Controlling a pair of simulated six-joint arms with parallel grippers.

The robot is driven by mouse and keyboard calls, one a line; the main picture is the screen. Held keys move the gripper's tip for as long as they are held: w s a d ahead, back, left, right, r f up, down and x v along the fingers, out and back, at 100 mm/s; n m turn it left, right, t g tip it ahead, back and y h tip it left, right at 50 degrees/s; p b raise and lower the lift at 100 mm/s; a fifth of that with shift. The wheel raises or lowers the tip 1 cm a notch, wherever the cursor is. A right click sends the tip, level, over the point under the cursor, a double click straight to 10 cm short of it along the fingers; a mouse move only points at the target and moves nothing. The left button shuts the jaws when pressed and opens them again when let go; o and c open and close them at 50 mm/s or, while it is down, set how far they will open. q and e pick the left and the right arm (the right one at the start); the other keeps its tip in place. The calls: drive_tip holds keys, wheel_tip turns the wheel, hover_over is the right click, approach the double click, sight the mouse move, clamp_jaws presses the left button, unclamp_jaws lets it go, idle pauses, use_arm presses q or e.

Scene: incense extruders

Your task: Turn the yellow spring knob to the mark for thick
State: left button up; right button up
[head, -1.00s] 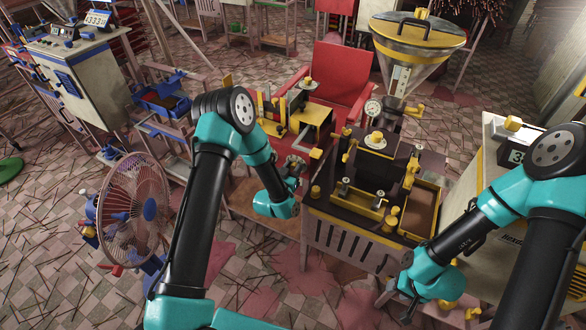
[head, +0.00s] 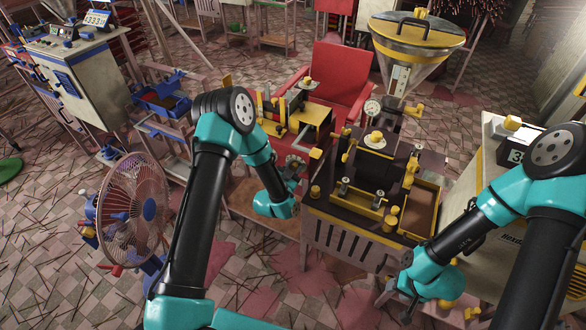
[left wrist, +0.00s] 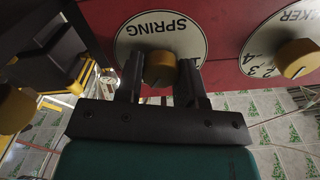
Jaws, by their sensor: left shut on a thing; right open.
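The yellow spring knob (left wrist: 160,68) sits on a round white dial (left wrist: 160,32) lettered SPRING on a red panel in the left wrist view. The lettering appears upside down there. My left gripper (left wrist: 160,85) is shut on the knob, one dark finger on each side. The fingers and knob hide much of the dial's marks, so I cannot read where the knob points. In the head view my left gripper (head: 296,166) is at the red machine, and the knob cannot be made out. My right gripper (head: 405,300) is open and empty, low at the right.
A second dial (left wrist: 262,62) with numbers and its own yellow knob (left wrist: 298,57) is to the right on the red panel. A dark bench with yellow fittings (head: 385,180) stands right of my left gripper. A fan (head: 133,207) stands at the left.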

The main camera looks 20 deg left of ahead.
use_arm(q)
drive_tip(key=o, duration=0.9)
drive_tip(key=v, duration=1.7)
drive_tip(key=shift+s, duration=0.25)
drive_tip(key=s+f+n+g, duration=0.3)
drive_tip(key=s+f+g, duration=0.2)
drive_tip(key=f+g, duration=0.4)
drive_tip(key=s+n+g, duration=0.1)
drive_tip(key=s+g, duration=0.1)
drive_tip(key=s, duration=0.1)
drive_tip(key=s+n+g, duration=0.2)
drive_tip(key=s+g, duration=0.1)
drive_tip(key=s+n+g, duration=0.1)
drive_tip(key=s+g, duration=0.1)
drive_tip(key=s, duration=0.1)
drive_tip(key=shift+d+f+n+g, duration=0.1)
drive_tip(key=shift+f+n+g, duration=0.05)
drive_tip(key=shift+n+g, duration=0.25)
